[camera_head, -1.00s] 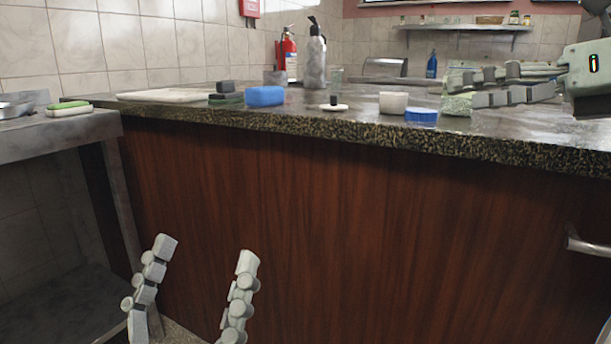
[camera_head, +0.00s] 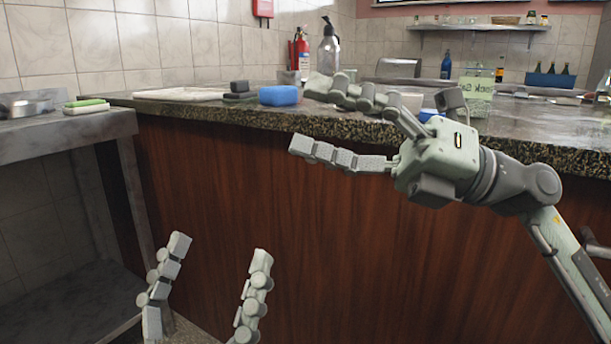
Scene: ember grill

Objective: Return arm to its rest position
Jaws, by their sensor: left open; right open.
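My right gripper (camera_head: 305,115) is open and empty. It reaches in from the right, its fingers pointing left in front of the counter's front edge. Its upper finger hides part of the counter top and its lower finger shows against the brown wood panel. My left gripper (camera_head: 222,248) is open and empty at the bottom left, its two fingers pointing up in front of the wood panel, well below the counter top. My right forearm runs down to the lower right corner.
A metal side table (camera_head: 60,130) stands left. Free room lies before the wood panel (camera_head: 330,250).

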